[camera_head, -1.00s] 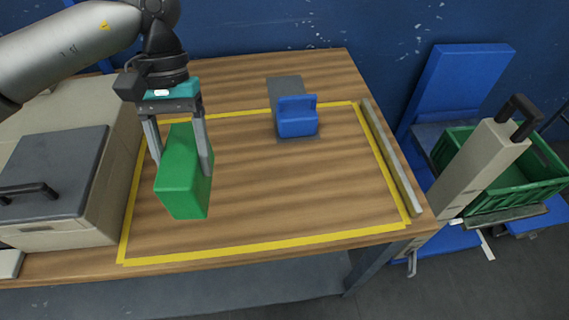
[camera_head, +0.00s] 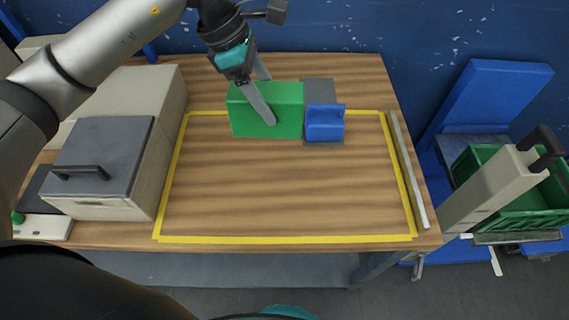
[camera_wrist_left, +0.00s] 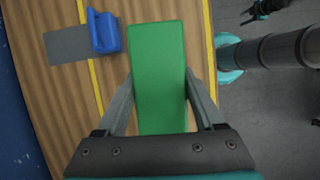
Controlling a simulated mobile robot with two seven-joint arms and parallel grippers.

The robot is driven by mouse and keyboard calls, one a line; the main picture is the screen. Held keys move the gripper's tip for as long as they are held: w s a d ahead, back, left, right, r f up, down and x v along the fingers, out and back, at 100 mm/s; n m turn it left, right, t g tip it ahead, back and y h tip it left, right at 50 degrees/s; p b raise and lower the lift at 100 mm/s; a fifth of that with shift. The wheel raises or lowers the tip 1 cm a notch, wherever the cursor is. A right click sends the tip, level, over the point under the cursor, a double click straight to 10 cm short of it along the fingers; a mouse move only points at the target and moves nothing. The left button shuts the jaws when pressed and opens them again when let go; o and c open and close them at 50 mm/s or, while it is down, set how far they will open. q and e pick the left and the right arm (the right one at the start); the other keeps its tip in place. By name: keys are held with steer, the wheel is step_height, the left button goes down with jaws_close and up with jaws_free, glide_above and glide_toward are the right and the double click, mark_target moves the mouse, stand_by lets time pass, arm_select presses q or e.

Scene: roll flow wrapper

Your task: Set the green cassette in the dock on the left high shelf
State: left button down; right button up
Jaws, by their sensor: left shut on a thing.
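The green cassette (camera_head: 280,105) is a plain block held in the air above the table. My left gripper (camera_head: 268,115) is shut on it, with one finger on each side. In the left wrist view the cassette (camera_wrist_left: 158,75) sits between both fingers. A blue bracket (camera_head: 324,124) on a grey plate (camera_head: 318,92) stands at the back of the table; it looks like a dock. In the head view the cassette appears just left of it, but the wrist view shows them apart. I see no high shelf. My right gripper is not identifiable.
A beige machine with a grey lid (camera_head: 100,150) stands at the left. Yellow tape (camera_head: 290,239) frames clear wooden tabletop (camera_head: 280,190). A pale bar (camera_head: 408,170) lies along the right edge. A green crate (camera_head: 520,205) is beyond it. A blue wall (camera_head: 400,35) is behind.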

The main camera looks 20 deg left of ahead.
arm_select(q)
steer(key=shift+w+r, duration=0.1)
steer(key=shift+n, duration=0.3)
step_height(320, 180, down, 20)
steer(key=shift+r, duration=0.1)
steer(key=shift+f+b, duration=0.2)
steer(key=shift+b, duration=0.15)
jaws_free()
